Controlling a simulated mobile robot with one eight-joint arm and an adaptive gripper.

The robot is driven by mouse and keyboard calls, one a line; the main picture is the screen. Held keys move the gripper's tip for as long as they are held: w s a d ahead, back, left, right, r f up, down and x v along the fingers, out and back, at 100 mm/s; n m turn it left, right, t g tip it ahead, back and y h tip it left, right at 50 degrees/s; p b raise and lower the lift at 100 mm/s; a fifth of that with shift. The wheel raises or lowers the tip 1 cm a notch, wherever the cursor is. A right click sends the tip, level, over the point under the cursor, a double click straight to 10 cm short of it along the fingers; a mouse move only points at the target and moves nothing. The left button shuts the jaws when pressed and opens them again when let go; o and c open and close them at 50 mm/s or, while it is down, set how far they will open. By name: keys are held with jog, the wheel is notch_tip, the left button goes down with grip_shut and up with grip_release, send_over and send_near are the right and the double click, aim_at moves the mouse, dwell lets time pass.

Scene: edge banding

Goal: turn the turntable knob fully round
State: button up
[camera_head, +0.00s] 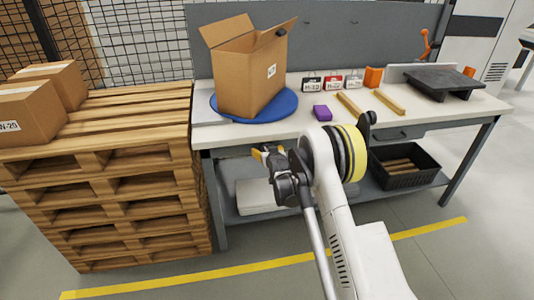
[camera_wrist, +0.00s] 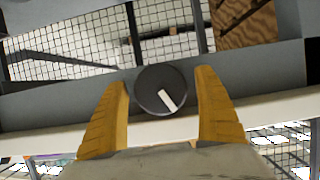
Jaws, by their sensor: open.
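The turntable knob (camera_wrist: 150,80) is a round dark dial with a white pointer mark slanting toward the lower right in the wrist view. It sits on the grey front edge of the bench, between the yellow fingers of my gripper (camera_wrist: 163,82). The fingers are open, with a visible gap on each side of the knob. In the head view my gripper (camera_head: 262,152) is at the bench front, below the blue turntable (camera_head: 232,115). The knob is hidden there. An open cardboard box (camera_head: 245,82) stands on the turntable.
On the bench (camera_head: 300,125) lie a purple block (camera_head: 322,112), wooden strips (camera_head: 389,102) and a dark stand (camera_head: 435,80). A pallet stack (camera_head: 120,170) with boxes stands close on the left. A black crate (camera_head: 405,170) is on the lower shelf.

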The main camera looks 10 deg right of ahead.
jog(key=c, duration=1.2)
jog(key=shift+n, duration=0.3)
jog(key=shift+r+n+h, duration=0.1)
jog(key=shift+n+h, duration=1.4)
jog(key=shift+n, duration=0.3)
jog(key=shift+d, duration=0.1)
jog(key=o, duration=1.2)
